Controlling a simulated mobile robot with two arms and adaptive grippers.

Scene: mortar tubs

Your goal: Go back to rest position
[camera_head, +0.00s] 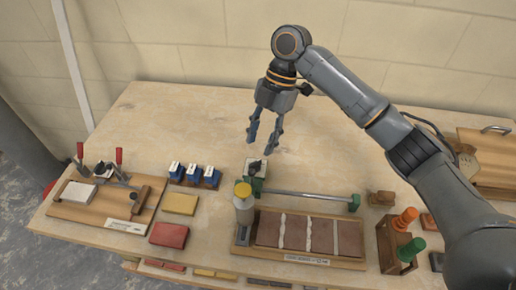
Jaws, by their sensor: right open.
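My right gripper (265,133) hangs over the back middle of the wooden workbench (330,160), its fingers pointing down. The fingers are apart and nothing is between them. My right arm reaches in from the right edge of the head view. My left gripper is not in the head view.
Below the gripper stand a yellow-capped bottle (244,203), a bar clamp (305,197) and a tray of brown tiles (345,258). A board with red-handled clamps (100,208) lies at left. A rack with orange and green handles (400,245) stands at right. The back left is clear.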

